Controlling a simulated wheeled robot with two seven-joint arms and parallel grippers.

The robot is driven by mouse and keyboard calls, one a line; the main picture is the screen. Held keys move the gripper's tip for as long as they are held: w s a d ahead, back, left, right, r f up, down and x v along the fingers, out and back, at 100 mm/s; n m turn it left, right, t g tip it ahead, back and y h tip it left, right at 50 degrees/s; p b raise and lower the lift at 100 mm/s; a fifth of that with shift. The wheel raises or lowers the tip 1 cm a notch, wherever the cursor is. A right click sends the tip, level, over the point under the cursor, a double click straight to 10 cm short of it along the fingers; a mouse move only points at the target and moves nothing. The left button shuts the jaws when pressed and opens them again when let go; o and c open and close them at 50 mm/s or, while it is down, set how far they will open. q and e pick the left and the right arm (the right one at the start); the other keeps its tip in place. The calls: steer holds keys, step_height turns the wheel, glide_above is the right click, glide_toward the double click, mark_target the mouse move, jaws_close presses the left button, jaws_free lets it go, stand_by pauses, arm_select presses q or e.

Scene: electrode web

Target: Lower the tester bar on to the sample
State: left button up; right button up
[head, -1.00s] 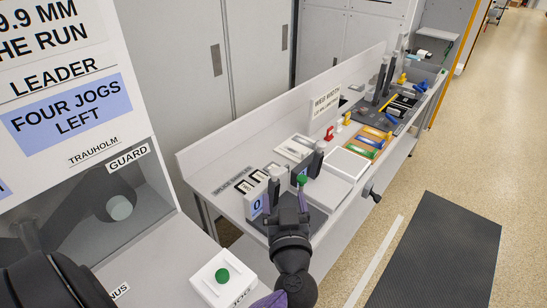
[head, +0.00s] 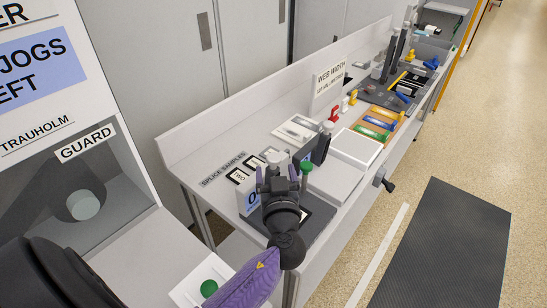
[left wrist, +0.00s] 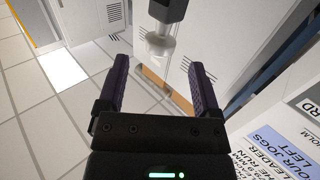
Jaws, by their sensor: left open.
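The tester stands on the bench in the head view, a pale box (head: 251,199) with a blue "0" readout and a dark base (head: 318,220). My left gripper (head: 278,178) is open in front of it, hiding much of it. A pale knob (head: 277,157) shows just above the fingers. In the left wrist view my gripper (left wrist: 160,85) has its fingers apart, and a pale round knob under a dark block (left wrist: 163,38) lies between and beyond them. I cannot tell whether it is the tester bar. The sample is not clearly seen. My right gripper is not in view.
A green-topped post (head: 306,168) stands close right of my left gripper. A dark upright (head: 321,147) is behind it. A green button (head: 209,288) is on the near panel.

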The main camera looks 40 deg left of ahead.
mark_target(274, 163)
arm_select(q)
steer(key=x, duration=0.5)
jaws_close()
stand_by(0.4)
